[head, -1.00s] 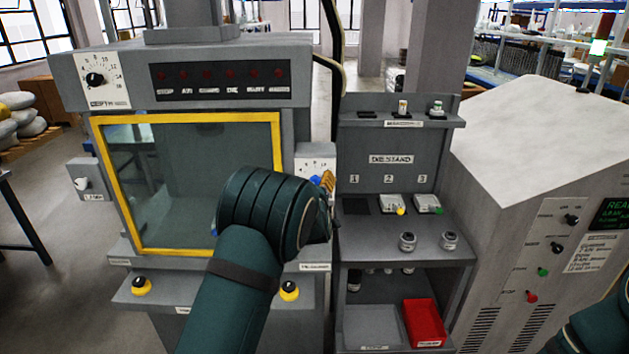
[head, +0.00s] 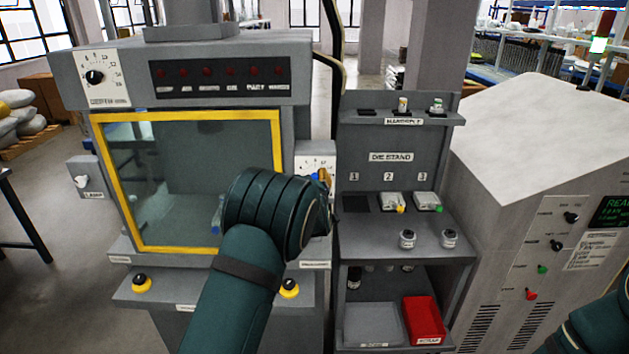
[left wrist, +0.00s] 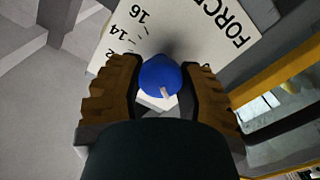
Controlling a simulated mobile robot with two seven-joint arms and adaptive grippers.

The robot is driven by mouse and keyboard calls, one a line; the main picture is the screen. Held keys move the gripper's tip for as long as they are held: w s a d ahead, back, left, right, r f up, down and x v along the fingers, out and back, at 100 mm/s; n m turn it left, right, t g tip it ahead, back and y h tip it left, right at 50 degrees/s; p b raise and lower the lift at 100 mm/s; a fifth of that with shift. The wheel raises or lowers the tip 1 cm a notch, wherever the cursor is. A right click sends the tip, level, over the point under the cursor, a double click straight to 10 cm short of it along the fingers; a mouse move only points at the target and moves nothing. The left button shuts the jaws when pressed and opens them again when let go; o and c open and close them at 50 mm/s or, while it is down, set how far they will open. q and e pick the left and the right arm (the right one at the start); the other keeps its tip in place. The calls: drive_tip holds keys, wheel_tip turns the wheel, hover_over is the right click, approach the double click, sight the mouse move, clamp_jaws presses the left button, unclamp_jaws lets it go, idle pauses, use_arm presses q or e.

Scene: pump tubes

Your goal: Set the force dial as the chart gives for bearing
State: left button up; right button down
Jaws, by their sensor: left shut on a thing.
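The force dial has a white scale plate (head: 308,162) on the right side of the press front, with a round blue knob. In the left wrist view the blue knob (left wrist: 160,75) has a pale pointer mark near its lower edge. The plate (left wrist: 205,35) there reads FORCE, with 14 and 16 visible; the other numbers are hidden. My left gripper (left wrist: 162,85) is shut on the knob, one brown finger on each side. In the head view my forearm hides most of this gripper (head: 324,180). My right gripper is out of view.
A cabinet (head: 525,125) at right has a screen (head: 612,212), a small printed sheet (head: 597,250) too small to read, and knobs. The die stand (head: 390,135) with small parts and a red bin (head: 424,322) stands just right of the dial. A yellow-framed window (head: 185,180) is at left.

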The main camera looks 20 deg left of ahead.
use_arm(q)
drive_tip(key=shift+f+m+b, duration=0.1)
drive_tip(key=shift+m+b, duration=0.5)
drive_tip(key=shift+m, duration=0.1)
drive_tip(key=shift+m+b, duration=0.7)
drive_tip(key=shift+m, duration=0.5)
drive_tip(key=shift+d+m+b, duration=0.1)
drive_tip(key=shift+m+b, duration=0.25)
drive_tip(key=shift+m, duration=1.95)
drive_tip(key=o, duration=1.2)
